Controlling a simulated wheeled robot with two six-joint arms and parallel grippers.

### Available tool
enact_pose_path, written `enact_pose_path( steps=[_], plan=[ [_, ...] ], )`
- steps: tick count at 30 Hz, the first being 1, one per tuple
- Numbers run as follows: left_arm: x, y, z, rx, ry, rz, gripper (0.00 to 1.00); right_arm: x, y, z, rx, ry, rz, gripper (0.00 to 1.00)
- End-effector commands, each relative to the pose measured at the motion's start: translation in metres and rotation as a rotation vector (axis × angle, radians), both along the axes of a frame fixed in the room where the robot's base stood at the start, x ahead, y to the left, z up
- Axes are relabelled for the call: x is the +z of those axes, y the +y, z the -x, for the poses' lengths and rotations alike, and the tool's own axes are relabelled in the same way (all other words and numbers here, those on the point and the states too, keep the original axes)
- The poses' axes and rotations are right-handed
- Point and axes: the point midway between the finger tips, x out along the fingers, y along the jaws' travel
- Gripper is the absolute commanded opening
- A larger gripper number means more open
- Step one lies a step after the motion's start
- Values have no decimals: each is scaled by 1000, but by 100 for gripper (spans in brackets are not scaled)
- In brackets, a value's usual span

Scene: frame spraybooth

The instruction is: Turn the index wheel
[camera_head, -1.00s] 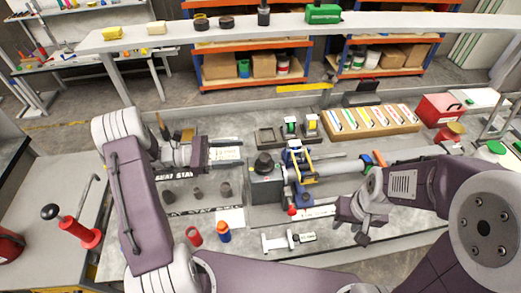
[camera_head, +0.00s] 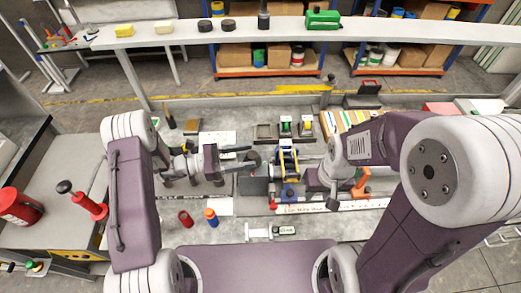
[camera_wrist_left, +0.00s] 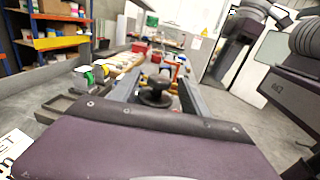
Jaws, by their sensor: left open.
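A black round knob (camera_head: 253,158), which I take to be the index wheel, sits on a grey block near the middle of the bench. My left gripper (camera_head: 243,159) reaches toward it from the left, with its fingers apart. In the left wrist view, the knob (camera_wrist_left: 156,92) shows in the gap between the two grey fingers; I cannot tell if they touch it. A blue and yellow fixture (camera_head: 289,162) stands just right of the knob. My right gripper (camera_head: 333,197) hangs at the right of this fixture; its finger gap is unclear.
A white fitting (camera_head: 259,232) lies at the bench front. An orange-handled tool (camera_head: 361,184) is beside my right gripper. Small stands (camera_head: 285,127) are behind the fixture.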

Motion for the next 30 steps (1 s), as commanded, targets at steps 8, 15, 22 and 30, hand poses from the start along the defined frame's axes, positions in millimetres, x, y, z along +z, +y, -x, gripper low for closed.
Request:
enact_pose_path(
  steps=[8, 15, 22, 30],
  plan=[
    [2, -47, -7, -1, 0, -1, 54, 22, 0, 0, 0, 0, 0, 36],
    [0, -53, -8, 1, 0, -1, 54, 22, 0, 0, 0, 0, 0, 36],
    [0, -53, -8, 1, 0, -1, 15, 22, 0, 0, 0, 0, 0, 36],
    [1, -53, -8, 16, 1, -1, 0, 22, 0, 0, 0, 0, 0, 36]
  ],
)
